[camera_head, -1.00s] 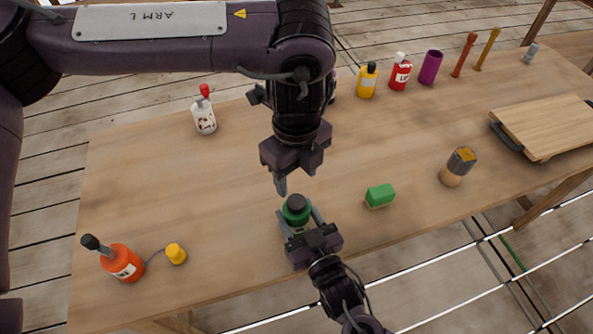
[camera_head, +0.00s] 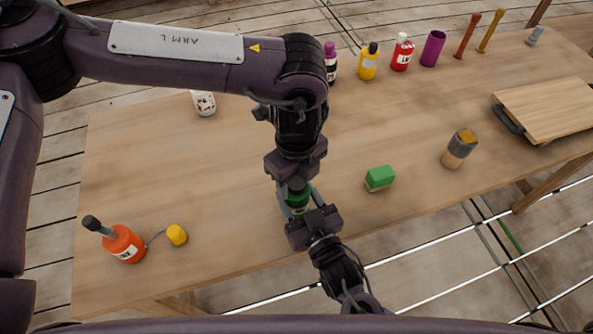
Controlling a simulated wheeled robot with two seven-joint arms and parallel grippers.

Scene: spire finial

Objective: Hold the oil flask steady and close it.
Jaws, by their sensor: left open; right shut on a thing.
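The green flask (camera_head: 299,201), which I take to be the oil flask, stands upright near the front edge of the table. Its label cannot be read. My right gripper (camera_head: 300,205) comes from the front and is shut on its body, one finger on each side. The flask's dark cap (camera_head: 297,184) is on top, partly hidden. My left gripper (camera_head: 296,177) is directly above, pointing down, open, with its jaws at the cap; whether they touch it I cannot tell.
An orange bottle (camera_head: 124,245) with a yellow cap (camera_head: 177,235) beside it is at front left. A white bottle (camera_head: 204,104) and several others stand at the back. A board (camera_head: 549,120) lies far right.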

